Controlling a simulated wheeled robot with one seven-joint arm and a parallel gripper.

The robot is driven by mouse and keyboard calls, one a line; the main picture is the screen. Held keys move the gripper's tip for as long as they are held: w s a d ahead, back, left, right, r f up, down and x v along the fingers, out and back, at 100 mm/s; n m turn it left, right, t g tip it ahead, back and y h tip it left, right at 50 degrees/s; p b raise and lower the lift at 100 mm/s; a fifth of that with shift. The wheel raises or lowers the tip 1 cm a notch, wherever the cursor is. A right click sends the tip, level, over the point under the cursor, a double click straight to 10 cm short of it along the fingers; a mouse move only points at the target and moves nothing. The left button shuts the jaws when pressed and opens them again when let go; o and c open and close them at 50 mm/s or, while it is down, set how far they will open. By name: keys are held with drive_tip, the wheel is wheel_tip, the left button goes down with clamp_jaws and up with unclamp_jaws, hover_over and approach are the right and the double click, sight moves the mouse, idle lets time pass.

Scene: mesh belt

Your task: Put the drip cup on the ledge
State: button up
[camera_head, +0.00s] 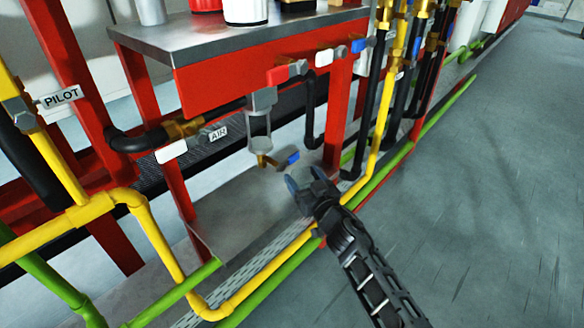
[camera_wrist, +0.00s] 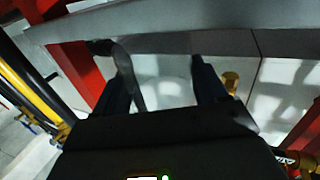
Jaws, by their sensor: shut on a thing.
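My gripper (camera_head: 308,186) is low in front of the red bench frame, to the right of and below the drain valve of the clear filter bowl (camera_head: 259,130). In the wrist view its two dark fingers (camera_wrist: 163,82) stand apart around a pale grey shape, which I take as the drip cup (camera_wrist: 166,94). Its outline is hard to make out, and in the head view I cannot pick it out at the fingers. A grey metal ledge (camera_head: 232,228) lies low under the filter bowl, to the left of my gripper.
Yellow pipe (camera_head: 262,284) and green pipe (camera_head: 185,292) run along the floor in front of the ledge. Black hoses and vertical pipes (camera_head: 385,90) stand close to the right. The steel bench top (camera_head: 215,42) is above. Open floor (camera_head: 490,190) lies to the right.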

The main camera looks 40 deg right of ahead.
sight(299, 172)
drive_tip(key=shift+x, duration=1.6)
drive_tip(key=w, duration=0.1)
drive_tip(key=w+b, duration=0.1)
drive_tip(key=w+d+f+b, duration=0.1)
drive_tip(key=shift+w+d, duration=0.1)
drive_tip(key=shift+w, duration=0.05)
drive_tip(key=shift+r, duration=0.2)
drive_tip(key=shift+f, duration=0.15)
drive_tip(key=o, duration=1)
drive_tip(key=shift+o, duration=0.2)
